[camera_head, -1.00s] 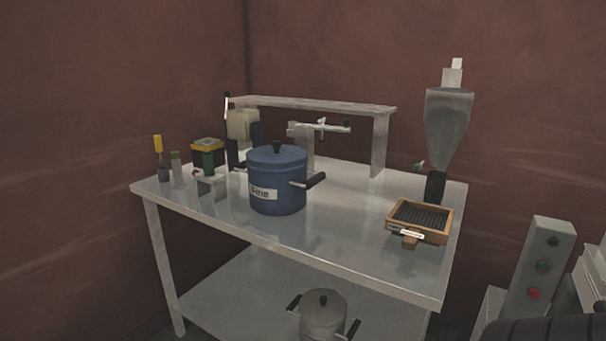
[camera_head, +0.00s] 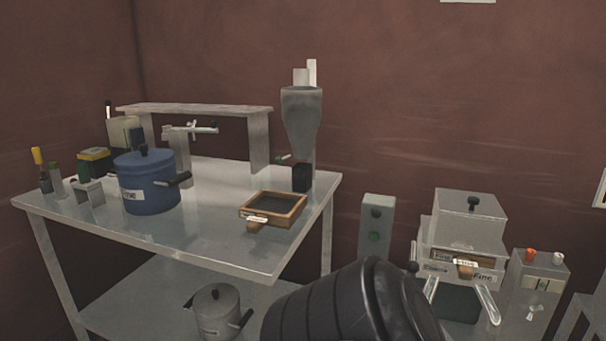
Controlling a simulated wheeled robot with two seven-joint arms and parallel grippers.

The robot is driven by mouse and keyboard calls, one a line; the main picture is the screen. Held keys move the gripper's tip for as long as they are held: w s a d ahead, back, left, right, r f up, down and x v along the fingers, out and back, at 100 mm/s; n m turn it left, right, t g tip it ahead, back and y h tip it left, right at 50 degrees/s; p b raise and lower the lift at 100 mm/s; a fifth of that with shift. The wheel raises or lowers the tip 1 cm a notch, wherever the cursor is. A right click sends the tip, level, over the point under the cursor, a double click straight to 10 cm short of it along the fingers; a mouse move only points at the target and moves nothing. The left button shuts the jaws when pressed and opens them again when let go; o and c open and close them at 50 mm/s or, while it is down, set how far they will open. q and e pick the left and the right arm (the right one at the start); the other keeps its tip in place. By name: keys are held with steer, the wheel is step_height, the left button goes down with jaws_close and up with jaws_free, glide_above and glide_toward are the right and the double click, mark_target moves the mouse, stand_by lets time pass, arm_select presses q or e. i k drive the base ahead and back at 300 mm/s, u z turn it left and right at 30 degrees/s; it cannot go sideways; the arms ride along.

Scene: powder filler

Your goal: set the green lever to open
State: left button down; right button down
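The grey funnel-shaped filler (camera_head: 301,120) stands at the back right corner of the metal table. A dark block (camera_head: 301,178) sits under the filler's neck.
The metal table (camera_head: 190,240) holds a blue pot (camera_head: 150,185), a wooden-framed tray (camera_head: 273,207) and a shelf (camera_head: 200,108). A large dark ribbed object (camera_head: 335,305) fills the lower middle. A button box (camera_head: 376,225) and a labelled machine (camera_head: 465,225) stand right of the table.

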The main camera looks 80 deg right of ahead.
mark_target(278, 160)
steer(key=k, duration=0.2)
steer(key=z, duration=1.45)
